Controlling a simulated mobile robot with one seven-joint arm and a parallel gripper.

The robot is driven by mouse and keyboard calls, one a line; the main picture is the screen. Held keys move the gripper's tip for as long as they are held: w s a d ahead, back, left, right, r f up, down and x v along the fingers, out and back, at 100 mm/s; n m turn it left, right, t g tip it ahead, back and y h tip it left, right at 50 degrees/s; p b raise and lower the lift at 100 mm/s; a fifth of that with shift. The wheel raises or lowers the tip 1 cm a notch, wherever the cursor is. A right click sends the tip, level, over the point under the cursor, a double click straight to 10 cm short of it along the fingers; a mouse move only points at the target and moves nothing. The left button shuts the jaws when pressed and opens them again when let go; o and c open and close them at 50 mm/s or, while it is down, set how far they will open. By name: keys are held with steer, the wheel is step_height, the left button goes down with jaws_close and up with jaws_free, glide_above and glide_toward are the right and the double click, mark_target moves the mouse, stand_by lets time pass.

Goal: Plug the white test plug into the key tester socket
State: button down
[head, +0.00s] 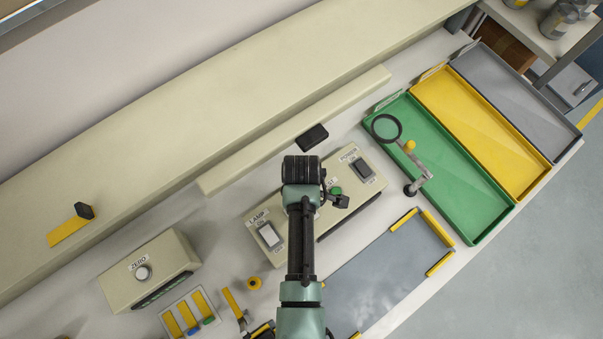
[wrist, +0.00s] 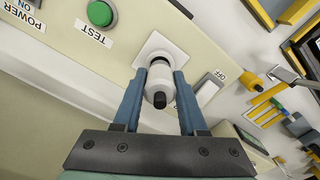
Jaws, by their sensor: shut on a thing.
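In the wrist view, my gripper (wrist: 160,74) is shut on the white test plug (wrist: 161,72), with one blue finger on each side. The plug is a white cylinder with a black end facing the camera. Its far end is at the white square plate of the key tester socket (wrist: 149,47). The plug hides the contact, so I cannot tell how deep it sits. In the head view, my arm covers the middle of the beige tester box (head: 339,223), hiding the plug and socket. The green TEST button (wrist: 101,13) is left of the plate in the wrist view.
The tester has a POWER switch (head: 363,169) and a LAMP switch (head: 269,236). A black block (head: 312,137) lies behind it. A magnifier (head: 387,128) stands at the green tray (head: 478,232). A ZERO box (head: 149,271) is at left. A grey mat (head: 385,268) lies in front.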

steer(key=shift+f, duration=0.2)
steer(key=shift+f, duration=0.2)
steer(key=shift+f, duration=0.15)
stand_by(1.1)
steer(key=shift+f+b, duration=0.55)
steer(key=shift+f, duration=0.2)
steer(key=shift+c, duration=1.9)
jaws_free()
steer(key=shift+r, duration=0.1)
step_height(320, 180, up, 6)
steer(key=p, duration=0.4)
